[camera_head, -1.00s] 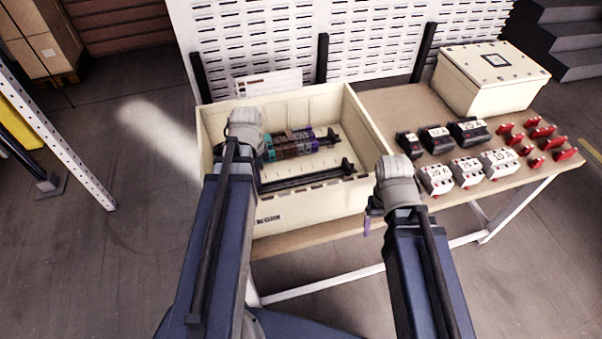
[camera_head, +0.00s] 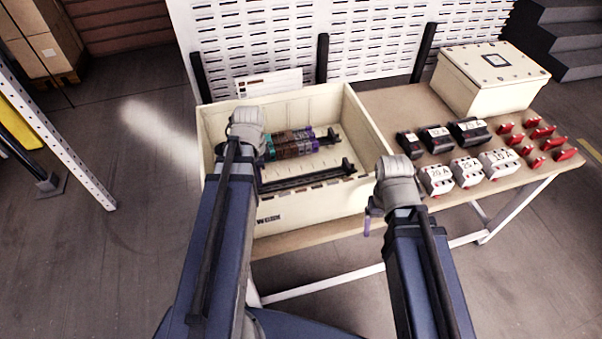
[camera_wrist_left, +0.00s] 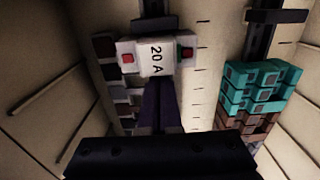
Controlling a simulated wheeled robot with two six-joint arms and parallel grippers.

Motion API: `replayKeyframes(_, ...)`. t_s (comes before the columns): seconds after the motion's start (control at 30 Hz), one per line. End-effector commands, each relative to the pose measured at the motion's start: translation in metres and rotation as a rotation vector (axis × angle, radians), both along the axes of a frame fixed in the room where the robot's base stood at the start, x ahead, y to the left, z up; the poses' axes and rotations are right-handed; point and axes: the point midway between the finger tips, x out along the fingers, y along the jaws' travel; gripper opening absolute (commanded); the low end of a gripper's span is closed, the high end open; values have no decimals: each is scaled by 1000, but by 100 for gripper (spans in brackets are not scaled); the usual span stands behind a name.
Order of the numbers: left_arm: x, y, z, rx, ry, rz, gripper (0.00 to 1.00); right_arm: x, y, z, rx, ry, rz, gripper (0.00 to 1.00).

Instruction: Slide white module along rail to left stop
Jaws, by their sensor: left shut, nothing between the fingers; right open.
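The white module (camera_wrist_left: 158,55), marked 20 A, sits on a dark rail (camera_wrist_left: 153,10) inside the cream enclosure in the left wrist view. In the head view it is hidden behind my left arm. My left gripper (camera_wrist_left: 167,92) is shut and empty, with its purple fingers right against or just beside the white module; I cannot tell if they touch. In the head view the left wrist (camera_head: 246,128) hides its fingers. My right gripper (camera_head: 368,214) is open and empty, in front of the table edge. The left stop cannot be made out.
The enclosure (camera_head: 373,135) has high walls around the rails. A second rail carries teal and brown modules (camera_wrist_left: 255,85). On the table (camera_head: 395,103) stand black breakers (camera_head: 436,139), white breakers (camera_head: 467,171), red pieces (camera_head: 543,131) and a closed cream box (camera_head: 490,78).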

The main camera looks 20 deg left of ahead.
Motion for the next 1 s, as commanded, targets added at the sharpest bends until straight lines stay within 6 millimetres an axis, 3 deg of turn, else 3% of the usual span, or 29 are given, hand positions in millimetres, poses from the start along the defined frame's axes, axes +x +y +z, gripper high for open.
replayKeyframes(0.53,1,-2,2,-1,-1,0,0,0,0,2,0,0,0,80)
replayKeyframes(1.0,1,-2,19,-1,-1,0,0,0,0,19,0,0,0,80)
